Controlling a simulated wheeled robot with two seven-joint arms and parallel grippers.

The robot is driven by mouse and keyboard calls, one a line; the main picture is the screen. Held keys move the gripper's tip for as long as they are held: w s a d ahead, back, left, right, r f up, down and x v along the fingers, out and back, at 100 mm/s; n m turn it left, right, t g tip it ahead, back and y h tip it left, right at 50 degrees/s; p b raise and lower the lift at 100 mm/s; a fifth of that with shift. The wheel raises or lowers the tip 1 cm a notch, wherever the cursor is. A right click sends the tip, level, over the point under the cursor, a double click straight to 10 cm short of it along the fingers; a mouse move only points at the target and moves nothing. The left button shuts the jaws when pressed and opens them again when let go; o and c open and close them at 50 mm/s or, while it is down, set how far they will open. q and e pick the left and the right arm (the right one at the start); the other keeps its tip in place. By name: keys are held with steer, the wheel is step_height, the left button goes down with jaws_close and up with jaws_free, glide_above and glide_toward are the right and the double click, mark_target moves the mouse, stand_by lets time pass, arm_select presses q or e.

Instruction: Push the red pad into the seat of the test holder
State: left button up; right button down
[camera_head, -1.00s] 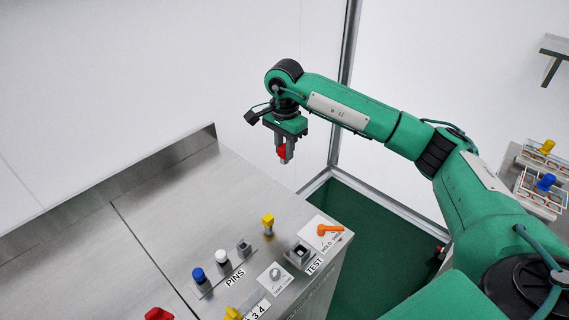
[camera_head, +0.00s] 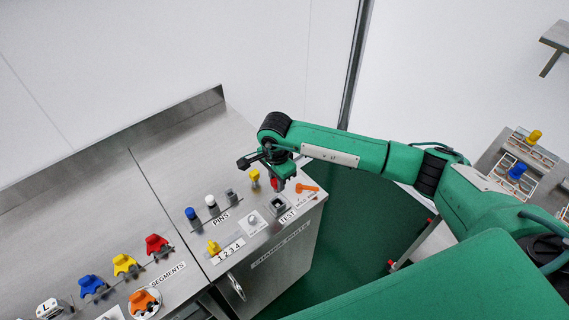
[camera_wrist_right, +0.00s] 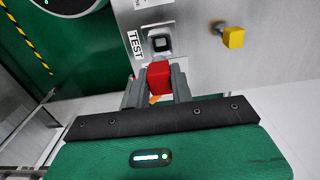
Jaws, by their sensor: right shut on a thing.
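My right gripper (camera_head: 279,184) is shut on the red pad (camera_wrist_right: 159,78), which sits between its two grey fingers in the right wrist view. In the head view only a small bit of red shows under the gripper. The test holder (camera_head: 279,205) is a grey block with a dark square seat, beside the TEST label. It also shows in the right wrist view (camera_wrist_right: 160,42), just beyond the pad. The pad appears apart from the seat, but its exact height is hard to judge. My left gripper is not in view.
An orange lever (camera_head: 307,188) lies close to the holder, and a yellow pad on a pin (camera_head: 255,175) stands on its other side. The PINS row (camera_head: 211,202) and a round knob (camera_head: 253,220) are nearby. The bench behind is clear.

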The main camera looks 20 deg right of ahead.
steer(key=shift+w+a+f, duration=0.1)
steer(key=shift+f, duration=0.45)
steer(key=shift+f+b, duration=0.3)
steer(key=shift+f, duration=0.05)
steer(key=shift+f+b, duration=0.6)
steer(key=shift+f, duration=0.95)
steer(key=shift+f+b, duration=0.9)
steer(key=shift+b, duration=0.15)
steer(key=shift+f+b, duration=0.5)
steer(key=shift+b, duration=0.1)
arm_select(q)
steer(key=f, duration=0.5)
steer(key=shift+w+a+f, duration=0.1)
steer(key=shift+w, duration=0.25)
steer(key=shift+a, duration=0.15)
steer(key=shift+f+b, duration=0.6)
steer(key=shift+b, duration=0.05)
arm_select(e)
steer(key=shift+f, duration=0.5)
